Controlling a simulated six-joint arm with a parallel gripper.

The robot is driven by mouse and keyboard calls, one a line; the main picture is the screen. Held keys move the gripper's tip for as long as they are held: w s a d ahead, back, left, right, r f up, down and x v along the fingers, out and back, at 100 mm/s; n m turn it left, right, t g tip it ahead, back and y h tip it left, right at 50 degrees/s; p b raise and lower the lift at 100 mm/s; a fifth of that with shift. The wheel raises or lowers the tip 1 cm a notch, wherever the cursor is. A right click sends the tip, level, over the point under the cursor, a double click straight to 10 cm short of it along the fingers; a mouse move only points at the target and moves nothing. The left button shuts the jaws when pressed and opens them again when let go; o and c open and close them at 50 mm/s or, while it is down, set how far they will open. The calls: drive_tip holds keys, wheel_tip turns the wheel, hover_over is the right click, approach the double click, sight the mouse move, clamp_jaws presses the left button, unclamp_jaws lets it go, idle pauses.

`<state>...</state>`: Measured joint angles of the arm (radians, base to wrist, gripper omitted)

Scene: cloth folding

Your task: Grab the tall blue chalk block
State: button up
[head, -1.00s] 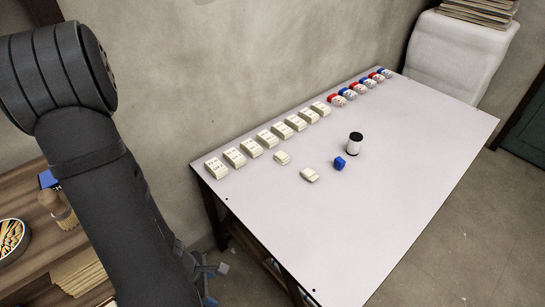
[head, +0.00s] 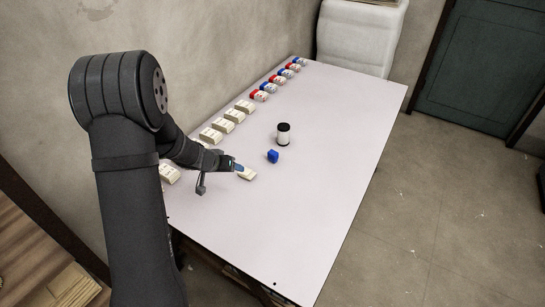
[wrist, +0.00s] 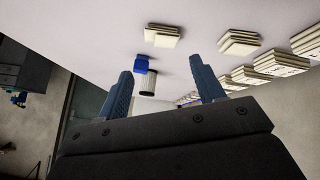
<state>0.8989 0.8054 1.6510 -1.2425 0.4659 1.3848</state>
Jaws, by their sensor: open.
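A small blue block (head: 273,156) stands on the white table, just in front of a white cylinder with a black top (head: 283,134). In the wrist view the blue block (wrist: 141,64) shows beyond the left fingertip, with the cylinder (wrist: 148,80) beside it. My gripper (head: 222,174) is over the table, to the left of the blue block and close to a cream block (head: 247,173). In the wrist view its two blue fingers (wrist: 160,75) are wide apart with nothing held between them.
The white table (head: 300,215) is clear at its front and right. A row of cream blocks (head: 222,125) runs along the wall side, continuing into red, blue and white pieces (head: 276,79). A wooden surface (head: 25,255) is at the lower left.

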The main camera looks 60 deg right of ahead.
drive_tip(key=s+d+r+m+h, duration=0.1)
drive_tip(key=s+d+r+m, duration=0.15)
drive_tip(key=d+m, duration=0.55)
drive_tip(key=n, duration=0.2)
approach(271, 154)
drive_tip(key=shift+g, duration=0.4)
drive_tip(key=x, duration=0.4)
drive_tip(key=w+x, duration=0.1)
drive_tip(key=x, duration=0.1)
drive_tip(key=shift+w+d+f, duration=0.1)
drive_tip(key=shift+d+f, duration=0.15)
drive_tip(key=shift+d, duration=0.15)
drive_tip(key=x, duration=0.4)
drive_tip(key=shift+s+a, duration=0.15)
drive_tip(key=shift+s, duration=0.15)
drive_tip(key=shift+x, duration=0.75)
drive_tip(key=c, duration=1)
drive_tip(key=shift+c, duration=0.3)
